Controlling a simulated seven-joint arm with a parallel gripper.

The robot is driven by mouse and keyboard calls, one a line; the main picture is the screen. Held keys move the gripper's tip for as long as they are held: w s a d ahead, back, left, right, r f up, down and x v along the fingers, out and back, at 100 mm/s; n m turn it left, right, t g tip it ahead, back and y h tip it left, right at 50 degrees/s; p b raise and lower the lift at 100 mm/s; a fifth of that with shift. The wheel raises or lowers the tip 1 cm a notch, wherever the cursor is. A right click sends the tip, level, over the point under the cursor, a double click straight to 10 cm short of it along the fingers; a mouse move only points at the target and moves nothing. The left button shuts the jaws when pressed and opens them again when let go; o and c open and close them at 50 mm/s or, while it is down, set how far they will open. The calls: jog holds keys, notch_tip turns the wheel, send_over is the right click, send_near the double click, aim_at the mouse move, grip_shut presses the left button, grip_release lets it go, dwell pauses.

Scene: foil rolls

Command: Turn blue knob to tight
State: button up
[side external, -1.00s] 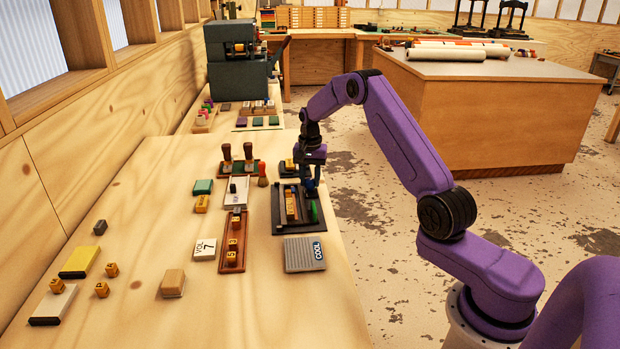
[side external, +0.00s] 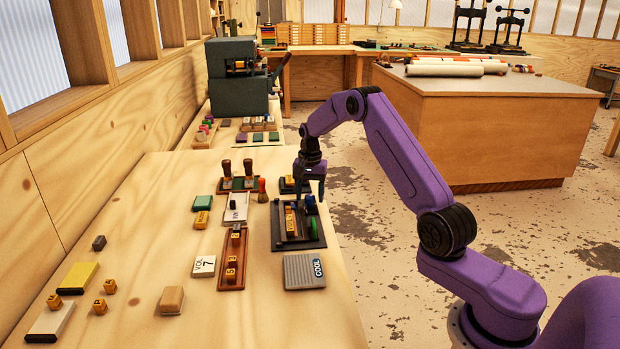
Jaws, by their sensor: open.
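A dark tray-like frame (side external: 314,243) lies near the right edge of the bench. The small blue knob (side external: 310,205) is at its far right corner, with a green piece (side external: 312,227) and a wooden block with yellow pieces (side external: 290,221) nearer the front. My gripper (side external: 311,196) points down just behind and above the blue knob. Its fingers are apart, and nothing shows between them. I cannot tell whether a finger touches the knob. Any marking for tight is too small to see.
A grey block marked COOL (side external: 299,272) lies in front of the frame. A brown tray with yellow cubes (side external: 232,272) and dark-handled stamps (side external: 226,170) are to the left. A red-handled stamp (side external: 262,190) stands close to my gripper.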

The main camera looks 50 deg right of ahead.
aim_at(310, 196)
notch_tip(310, 196, up, 17)
dwell(0.5)
jog(key=s+a+r+n, duration=0.25)
jog(key=a+n, duration=0.35)
jog(key=a, duration=0.9)
jog(key=s+a+f+n, duration=0.1)
jog(key=s+a+n, duration=0.5)
jog(key=s+a, duration=0.5)
jog(key=s+f+n, duration=0.3)
jog(key=s+n, duration=0.3)
jog(key=s, duration=0.8)
jog(key=s+f+n, duration=0.3)
jog(key=s+n, duration=0.3)
jog(key=s, duration=0.8)
jog(key=shift+a+n, duration=0.2)
jog(key=shift+n, duration=0.2)
